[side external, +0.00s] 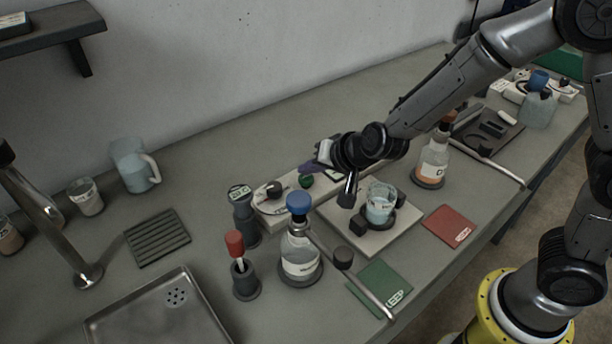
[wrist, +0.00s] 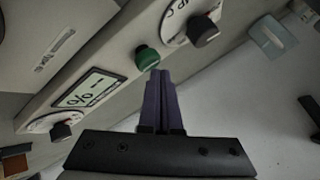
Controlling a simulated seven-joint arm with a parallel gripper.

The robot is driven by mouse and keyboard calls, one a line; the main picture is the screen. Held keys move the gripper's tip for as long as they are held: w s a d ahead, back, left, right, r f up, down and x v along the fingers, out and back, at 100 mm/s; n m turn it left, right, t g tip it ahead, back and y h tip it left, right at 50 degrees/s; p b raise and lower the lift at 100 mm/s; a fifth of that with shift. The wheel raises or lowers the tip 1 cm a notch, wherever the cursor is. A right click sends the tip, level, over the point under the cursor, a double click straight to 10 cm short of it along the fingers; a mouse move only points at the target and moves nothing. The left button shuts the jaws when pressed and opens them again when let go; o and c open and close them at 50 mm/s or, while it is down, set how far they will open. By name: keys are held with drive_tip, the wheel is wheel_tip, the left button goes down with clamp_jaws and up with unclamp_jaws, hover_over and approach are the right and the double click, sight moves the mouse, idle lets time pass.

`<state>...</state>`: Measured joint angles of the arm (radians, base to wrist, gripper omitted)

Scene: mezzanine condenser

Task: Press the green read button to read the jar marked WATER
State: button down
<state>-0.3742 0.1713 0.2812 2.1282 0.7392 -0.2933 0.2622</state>
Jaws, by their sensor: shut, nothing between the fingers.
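The green read button (side external: 306,181) is a round knob on the front of a pale instrument panel (side external: 271,207). In the wrist view the green button (wrist: 147,57) sits between a lit display (wrist: 91,89) and a dial. My gripper (side external: 306,169) is shut and empty. Its purple fingers (wrist: 156,76) end right by the button; I cannot tell whether they touch it. A glass jar (side external: 380,208) with bluish liquid stands in a dark holder on the pale platform (side external: 402,243) in front of the panel. Its label is too small to read.
A bottle with orange liquid (side external: 433,164) stands to the right. The bench behind the panel is clear.

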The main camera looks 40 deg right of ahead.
sight(309, 181)
drive_tip(key=shift+f, duration=0.7)
idle(0.8)
drive_tip(key=shift+r, duration=1.1)
drive_tip(key=shift+r, duration=0.1)
drive_tip(key=shift+r, duration=2.4)
